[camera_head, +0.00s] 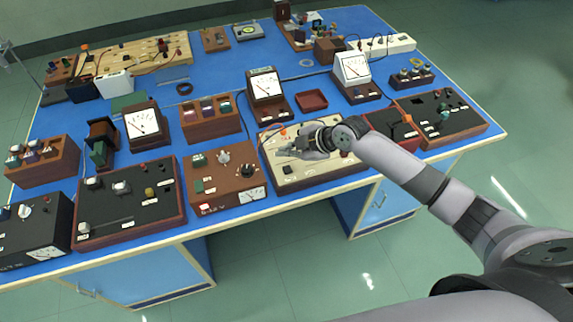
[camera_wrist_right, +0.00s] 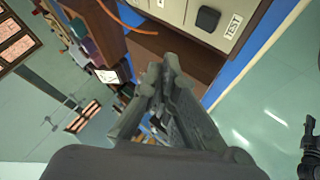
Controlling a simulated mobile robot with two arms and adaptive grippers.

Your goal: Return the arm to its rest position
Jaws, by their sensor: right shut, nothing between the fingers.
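My right arm (camera_head: 400,160) reaches in from the lower right of the head view. Its gripper (camera_head: 294,151) is over the beige panel unit (camera_head: 315,177) at the front of the blue bench. The gripper is shut and empty. In the right wrist view the gripper (camera_wrist_right: 167,82) has its fingers together, with nothing between them. A light panel with a TEST label (camera_wrist_right: 233,27) and a black knob shows beyond the fingers there. I cannot tell whether the fingers touch the panel.
The blue bench (camera_head: 225,73) is crowded with instruments. A brown control box (camera_head: 227,178) stands left of the beige unit, a dark red box (camera_head: 390,129) right of it. White-faced meters (camera_head: 265,86) (camera_head: 352,68) stand behind. The green floor (camera_head: 320,270) before the bench is clear.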

